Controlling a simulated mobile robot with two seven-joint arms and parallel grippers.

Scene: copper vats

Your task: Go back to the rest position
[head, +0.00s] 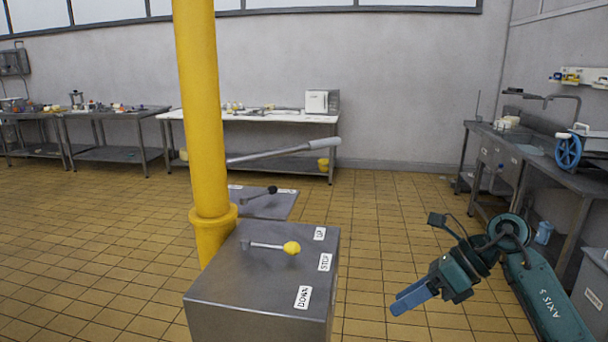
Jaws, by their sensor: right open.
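My right gripper (412,297) is at the lower right of the head view, with its blue fingers pointing left and down over the tiled floor. It is open and nothing shows between its fingers. It is apart from the grey control box (262,285) to its left. On that box a lever with a yellow knob (291,248) lies toward the labels UP, STOP and DOWN, its knob nearest STOP. My left gripper is not in view.
A yellow pole (200,110) stands behind the box. A second lever with a black knob (272,190) and a long grey handle (300,149) are beyond it. Steel tables line the back wall; a workbench (545,160) stands at right. Tiled floor (390,205) between is clear.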

